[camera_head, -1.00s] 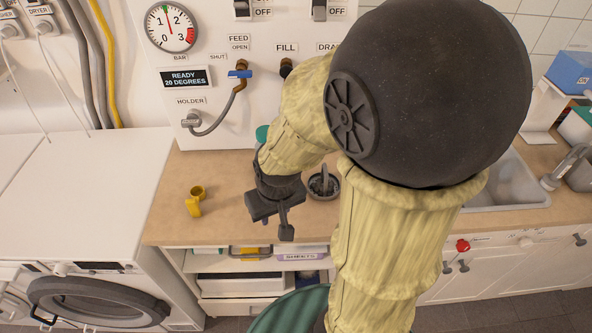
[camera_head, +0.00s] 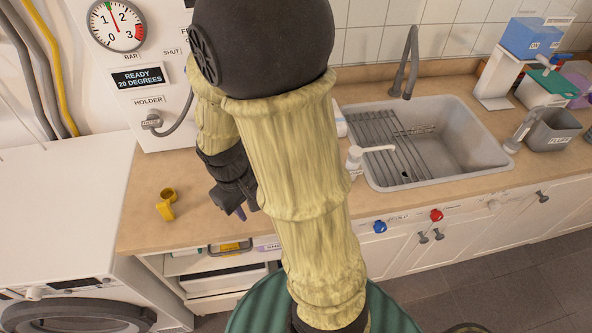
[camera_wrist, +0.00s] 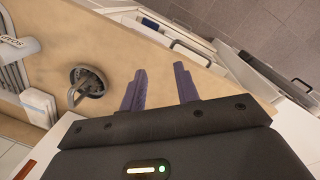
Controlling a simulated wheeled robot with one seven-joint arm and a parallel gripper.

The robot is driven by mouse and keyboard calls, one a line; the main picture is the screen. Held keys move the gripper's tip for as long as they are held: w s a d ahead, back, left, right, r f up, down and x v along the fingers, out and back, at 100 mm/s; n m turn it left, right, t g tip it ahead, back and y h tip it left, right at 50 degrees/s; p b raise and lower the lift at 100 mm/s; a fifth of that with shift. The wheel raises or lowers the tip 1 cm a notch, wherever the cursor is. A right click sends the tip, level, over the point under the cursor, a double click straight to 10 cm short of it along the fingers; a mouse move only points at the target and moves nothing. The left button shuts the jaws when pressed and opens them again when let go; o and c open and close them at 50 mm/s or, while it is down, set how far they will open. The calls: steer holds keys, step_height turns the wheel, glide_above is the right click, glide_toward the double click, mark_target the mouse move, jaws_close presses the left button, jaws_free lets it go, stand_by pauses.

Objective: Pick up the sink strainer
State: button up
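The sink strainer (camera_wrist: 86,84), a round dark metal cup with an upright looped handle, sits on the wooden counter (camera_wrist: 118,50) in the wrist view. It lies left of my gripper (camera_wrist: 160,69), apart from it. My gripper's two purple-grey fingers are spread with only bare counter between them. In the head view my gripper (camera_head: 240,212) hangs over the counter near its front edge, partly covered by my arm. The strainer is not visible in the head view, where my arm blocks part of the counter.
A yellow object (camera_head: 166,205) stands on the counter to the left. The sink (camera_head: 462,140) with a wire rack (camera_head: 385,147) and a white dispenser (camera_head: 355,162) are to the right. A washing machine (camera_head: 60,215) is at far left. Bare counter lies around the yellow object.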

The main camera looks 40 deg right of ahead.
steer(key=w+d+f+n+g+h, duration=0.1)
steer(key=d+f+n+g+h, duration=0.1)
steer(key=w+d+f+n+g+h, duration=0.1)
steer(key=d+f+n+h, duration=0.1)
steer(key=d+h, duration=0.1)
steer(key=w+d+f+n+g+h+p, duration=0.1)
steer(key=d+n+g+h, duration=0.1)
steer(key=d, duration=0.1)
steer(key=shift+d+f+n+g+h, duration=0.15)
steer(key=shift+f+n+g+h, duration=0.15)
steer(key=shift+f+h, duration=0.1)
steer(key=w+d+n+h, duration=0.1)
steer(key=w+n+h, duration=0.1)
steer(key=w+d+f+n+h, duration=0.1)
steer(key=w+h, duration=0.1)
steer(key=h, duration=0.1)
steer(key=w+d+n+t+h+p, duration=0.1)
steer(key=w+n+h, duration=0.1)
steer(key=shift+d+f+n+h, duration=0.2)
steer(key=shift+d+n+h, duration=0.1)
steer(key=shift+h, duration=0.1)
steer(key=shift+w+d+n+t+h, duration=0.1)
steer(key=shift+w+n+t+h, duration=0.2)
steer(key=shift+w, duration=0.05)
steer(key=shift+s, duration=0.1)
steer(key=shift+p+x, duration=0.4)
steer(key=shift+x, duration=0.75)
